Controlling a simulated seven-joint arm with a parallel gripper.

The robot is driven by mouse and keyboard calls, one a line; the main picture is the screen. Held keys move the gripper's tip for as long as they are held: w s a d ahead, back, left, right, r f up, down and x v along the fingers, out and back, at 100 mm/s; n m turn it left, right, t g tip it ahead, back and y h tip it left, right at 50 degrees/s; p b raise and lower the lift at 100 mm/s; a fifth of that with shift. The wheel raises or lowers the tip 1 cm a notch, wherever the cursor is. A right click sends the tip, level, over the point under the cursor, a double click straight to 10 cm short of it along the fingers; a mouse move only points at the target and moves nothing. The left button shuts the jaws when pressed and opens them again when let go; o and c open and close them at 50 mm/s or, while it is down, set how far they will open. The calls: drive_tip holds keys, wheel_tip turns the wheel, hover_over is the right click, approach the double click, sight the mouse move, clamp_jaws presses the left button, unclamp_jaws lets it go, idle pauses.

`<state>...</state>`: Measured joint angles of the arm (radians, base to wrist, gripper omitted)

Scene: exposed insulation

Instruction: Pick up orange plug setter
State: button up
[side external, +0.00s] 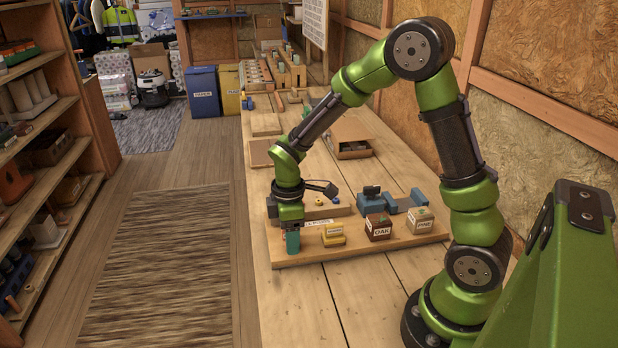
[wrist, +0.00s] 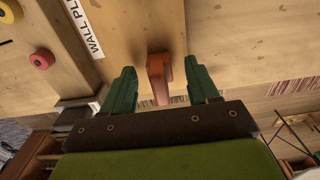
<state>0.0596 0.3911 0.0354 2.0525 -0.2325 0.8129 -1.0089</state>
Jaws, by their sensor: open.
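The orange plug setter (wrist: 157,74) shows in the wrist view as an orange-brown piece with a wider head and a narrower shank. It lies between the two green fingers of my gripper (wrist: 160,68), with a visible gap on each side. My gripper is open and nothing is clamped in it. In the side view my gripper (side external: 292,242) points down at the front left end of the wooden tray (side external: 345,248). The plug setter cannot be made out there, and the gripper may hide it.
A yellow box (side external: 333,235), an OAK box (side external: 378,227) and a PINE box (side external: 420,220) stand right of my gripper. The bench's front edge is close on the left.

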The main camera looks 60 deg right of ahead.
drive_tip(key=shift+f, duration=0.55)
clamp_jaws()
drive_tip(key=shift+r, duration=0.1)
wheel_tip(320, 180, up, 10)
idle(0.3)
